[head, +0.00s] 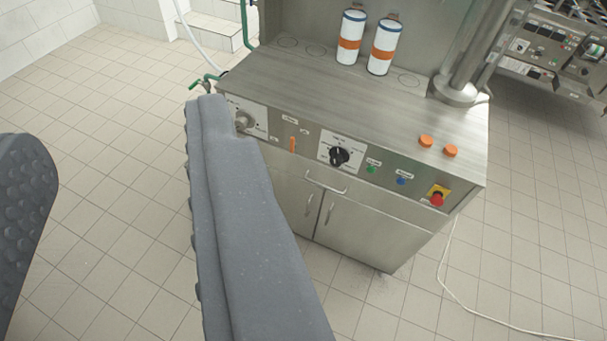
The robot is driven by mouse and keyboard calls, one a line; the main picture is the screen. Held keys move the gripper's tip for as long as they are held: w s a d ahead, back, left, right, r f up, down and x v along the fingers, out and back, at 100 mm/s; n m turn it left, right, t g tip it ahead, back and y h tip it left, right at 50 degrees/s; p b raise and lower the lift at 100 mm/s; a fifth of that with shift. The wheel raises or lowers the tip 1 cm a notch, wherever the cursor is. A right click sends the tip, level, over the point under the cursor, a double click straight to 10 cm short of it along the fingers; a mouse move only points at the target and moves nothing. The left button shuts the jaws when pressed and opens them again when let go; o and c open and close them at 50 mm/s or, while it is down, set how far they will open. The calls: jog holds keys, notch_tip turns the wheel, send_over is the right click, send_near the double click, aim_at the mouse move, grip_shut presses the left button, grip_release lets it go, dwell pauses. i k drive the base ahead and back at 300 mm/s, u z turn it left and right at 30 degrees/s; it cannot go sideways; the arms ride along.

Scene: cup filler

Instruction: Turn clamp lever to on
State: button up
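A small orange lever (292,145) stands upright on the front panel of the steel cup filler (350,107). I take it for the clamp lever; its label is too small to read. My gripper (118,120) is open and empty, with its two grey textured fingers wide apart. The right finger reaches up in front of the machine's left part and hides some of its front. In the picture the lever lies just right of that finger; I see no contact. A grey rotary knob (244,121) shows beside the fingertip.
A black dial (340,157), green and blue buttons, and a red emergency stop (437,197) are on the same panel. Two white-and-orange cylinders (351,37) stand on top. A white cable (447,283) lies on the right floor. The tiled floor at left is clear.

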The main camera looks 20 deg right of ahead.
aim_at(293, 145)
jog(key=z, duration=0.1)
jog(key=k, duration=0.1)
jog(key=z, duration=0.4)
jog(key=i, duration=1)
jog(key=u, duration=0.05)
